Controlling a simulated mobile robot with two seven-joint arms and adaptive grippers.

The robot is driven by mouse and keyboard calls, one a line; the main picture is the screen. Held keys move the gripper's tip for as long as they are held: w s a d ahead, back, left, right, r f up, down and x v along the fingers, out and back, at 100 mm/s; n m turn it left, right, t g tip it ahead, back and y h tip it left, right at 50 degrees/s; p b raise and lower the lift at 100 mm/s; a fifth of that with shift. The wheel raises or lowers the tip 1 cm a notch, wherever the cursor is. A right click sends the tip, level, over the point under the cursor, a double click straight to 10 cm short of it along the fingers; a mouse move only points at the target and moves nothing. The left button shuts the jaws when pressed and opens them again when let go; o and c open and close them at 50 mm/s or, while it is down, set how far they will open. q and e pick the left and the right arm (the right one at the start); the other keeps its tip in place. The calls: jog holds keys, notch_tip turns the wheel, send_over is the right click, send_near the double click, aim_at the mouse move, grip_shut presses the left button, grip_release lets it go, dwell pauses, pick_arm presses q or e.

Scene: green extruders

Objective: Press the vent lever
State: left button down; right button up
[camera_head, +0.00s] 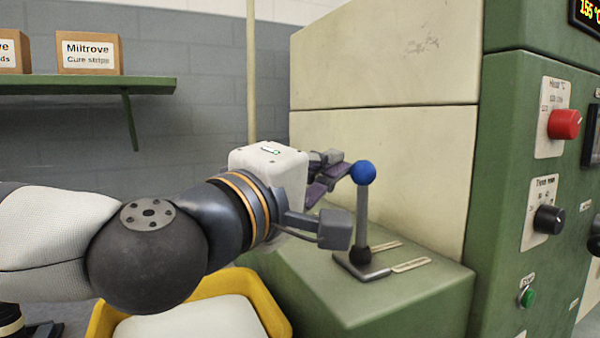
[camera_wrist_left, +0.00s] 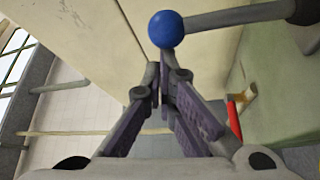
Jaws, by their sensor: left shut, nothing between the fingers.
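The vent lever (camera_head: 362,215) is a grey rod with a blue ball knob (camera_head: 363,172). It stands about upright on a metal base plate (camera_head: 360,268) on top of a green block. My left gripper (camera_head: 336,165) is shut and empty, just left of the knob at about its height. In the left wrist view the blue knob (camera_wrist_left: 166,28) is just beyond the closed fingertips (camera_wrist_left: 160,85), and the rod (camera_wrist_left: 240,16) runs off to the right. I cannot tell whether the fingers touch the knob. My right gripper is not in view.
A green machine panel (camera_head: 510,180) with a red knob (camera_head: 564,124), a black knob (camera_head: 549,219) and a green button (camera_head: 527,298) stands at right. A cream housing (camera_head: 390,150) is behind the lever. A yellow bin (camera_head: 262,300) is below my arm. A shelf (camera_head: 80,84) holds boxes.

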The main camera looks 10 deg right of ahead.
pick_arm(q)
jog(key=shift+s+d+f+m+h+b, duration=0.1)
jog(key=shift+s+d+m+h, duration=0.35)
jog(key=shift+s+m, duration=0.45)
jog(key=shift+s+d+m+h+b, duration=0.15)
jog(key=shift+s+d+m+h, duration=0.1)
jog(key=shift+s+m+h, duration=0.55)
jog(key=shift+s+d+f+m+h+b, duration=0.1)
jog(key=shift+s+d+m+h, duration=0.25)
jog(key=shift+s+m, duration=0.7)
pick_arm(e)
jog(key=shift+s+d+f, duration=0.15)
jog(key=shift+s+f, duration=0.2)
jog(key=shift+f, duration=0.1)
pick_arm(q)
jog(key=shift+w, duration=0.2)
